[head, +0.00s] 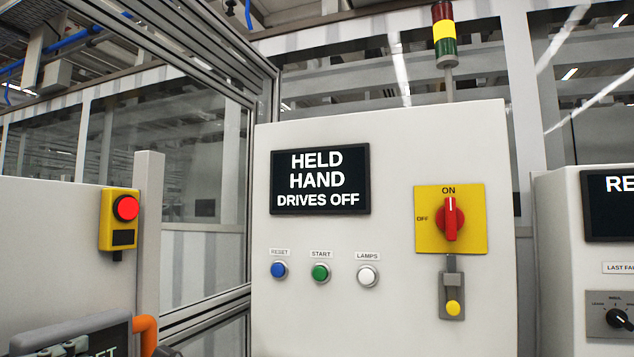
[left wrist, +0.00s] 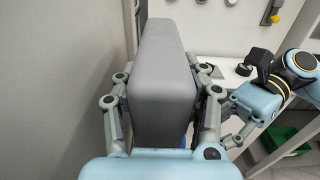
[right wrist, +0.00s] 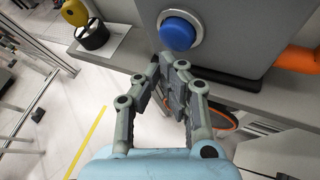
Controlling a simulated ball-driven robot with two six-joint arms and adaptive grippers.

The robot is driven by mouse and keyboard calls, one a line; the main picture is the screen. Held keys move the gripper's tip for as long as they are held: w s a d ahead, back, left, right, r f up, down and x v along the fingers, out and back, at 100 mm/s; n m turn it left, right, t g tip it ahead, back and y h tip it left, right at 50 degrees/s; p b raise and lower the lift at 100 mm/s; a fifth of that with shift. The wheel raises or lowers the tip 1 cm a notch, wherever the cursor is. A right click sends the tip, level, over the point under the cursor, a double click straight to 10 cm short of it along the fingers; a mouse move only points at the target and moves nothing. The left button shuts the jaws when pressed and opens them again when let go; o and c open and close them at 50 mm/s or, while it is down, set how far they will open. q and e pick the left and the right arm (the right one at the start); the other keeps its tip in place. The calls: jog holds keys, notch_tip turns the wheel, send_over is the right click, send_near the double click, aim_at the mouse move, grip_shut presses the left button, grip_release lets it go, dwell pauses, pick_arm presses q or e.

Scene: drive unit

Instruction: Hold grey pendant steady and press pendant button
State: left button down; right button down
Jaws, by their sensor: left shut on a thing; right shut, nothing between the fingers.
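The grey pendant (left wrist: 163,60) fills the middle of the left wrist view as a tall grey block. My left gripper (left wrist: 163,95) is shut on it, with one finger along each side. In the head view the pendant (head: 62,332) shows at the lower left, with a dark panel partly cut off by the frame. In the right wrist view a round blue button (right wrist: 178,31) in a metal ring sits on the grey pendant face (right wrist: 240,35). My right gripper (right wrist: 167,72) is shut and empty, its tips just below the button in that picture. Contact cannot be told.
An orange part (head: 146,334) stands beside the pendant. A white cabinet (head: 390,150) carries a sign reading HELD HAND DRIVES OFF, a red rotary switch (head: 451,219) and several small buttons. A yellow box with a red button (head: 125,208) is at left. A black round object (right wrist: 92,36) sits on the bench.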

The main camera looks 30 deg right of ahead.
jog(key=shift+s+d, duration=0.1)
jog(key=s+d, duration=0.1)
jog(key=s, duration=0.1)
jog(key=s+d, duration=0.2)
jog(key=s, duration=0.1)
jog(key=shift+d, duration=0.2)
dwell(0.4)
jog(key=shift+w, duration=0.1)
dwell(0.8)
pick_arm(q)
jog(key=c, duration=0.6)
grip_release()
jog(key=shift+c, duration=0.2)
jog(key=shift+s+a, duration=0.1)
